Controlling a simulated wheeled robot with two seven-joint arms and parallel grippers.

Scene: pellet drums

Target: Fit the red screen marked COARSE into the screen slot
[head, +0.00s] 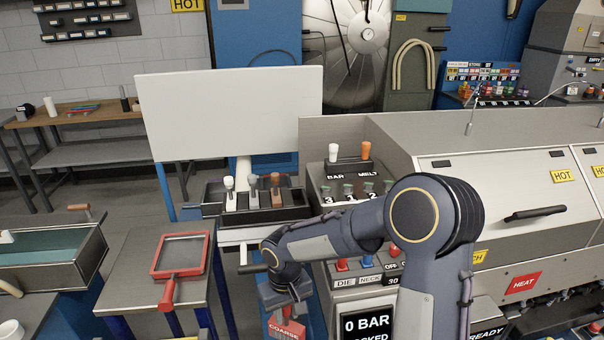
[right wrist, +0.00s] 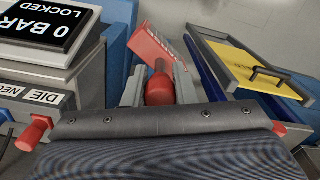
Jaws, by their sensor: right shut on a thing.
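The red screen marked COARSE (head: 285,329) is at the bottom of the head view, cut off by the frame edge. My right gripper (head: 287,302) is shut on its red handle, above the COARSE lettering. In the right wrist view, the gripper fingers (right wrist: 158,90) stand on either side of the round red handle (right wrist: 160,89), and a red lettered part (right wrist: 152,50) shows beyond. I cannot make out the screen slot in either view. My left gripper is not in view.
Another red-framed screen (head: 182,257) lies on a grey bench (head: 140,285) at the left. The control console (head: 368,318) stands close to my right arm. A grey-framed yellow panel (right wrist: 250,62) with a black handle is at the right of the wrist view. Open floor shows behind the bench.

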